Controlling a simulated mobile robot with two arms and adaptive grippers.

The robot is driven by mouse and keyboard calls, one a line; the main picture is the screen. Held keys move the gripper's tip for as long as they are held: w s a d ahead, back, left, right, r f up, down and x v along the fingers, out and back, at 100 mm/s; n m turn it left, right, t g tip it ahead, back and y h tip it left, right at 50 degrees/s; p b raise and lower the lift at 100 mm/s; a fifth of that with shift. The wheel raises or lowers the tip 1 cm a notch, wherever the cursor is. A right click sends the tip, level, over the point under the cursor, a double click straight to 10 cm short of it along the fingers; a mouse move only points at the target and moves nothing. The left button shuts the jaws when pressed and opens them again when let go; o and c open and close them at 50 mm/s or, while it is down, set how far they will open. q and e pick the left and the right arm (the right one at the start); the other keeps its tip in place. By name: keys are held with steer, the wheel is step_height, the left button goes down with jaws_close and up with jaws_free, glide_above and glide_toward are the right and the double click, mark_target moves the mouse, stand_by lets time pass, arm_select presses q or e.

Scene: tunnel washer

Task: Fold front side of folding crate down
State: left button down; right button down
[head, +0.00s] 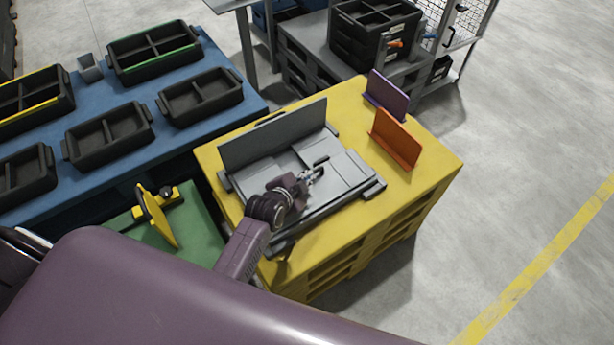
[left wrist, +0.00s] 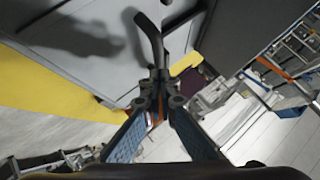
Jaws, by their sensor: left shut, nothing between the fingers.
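The grey folding crate (head: 346,181) sits on a yellow base. Its long far wall (head: 275,138) stands upright; the other visible panels lie flat or nearly flat. My left gripper (head: 316,174) is over the middle of the crate, shut and empty. In the left wrist view the shut fingers (left wrist: 158,78) are close to a grey crate panel (left wrist: 70,45), with the gripper's shadow on it. I cannot tell whether they touch it. My arm hides part of the crate's near left side. My right gripper is not in view.
An orange bracket (head: 395,140) and a purple one (head: 386,95) stand on the yellow base (head: 432,155) right of the crate. A blue table (head: 75,178) with black bins is at left. The floor at right is free.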

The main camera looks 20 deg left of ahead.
arm_select(q)
steer(key=shift+w+a+f+g, duration=0.25)
steer(key=shift+a+f+g, duration=0.05)
steer(key=shift+f, duration=0.15)
steer(key=shift+s+a+f, duration=0.15)
steer(key=shift+f, duration=0.1)
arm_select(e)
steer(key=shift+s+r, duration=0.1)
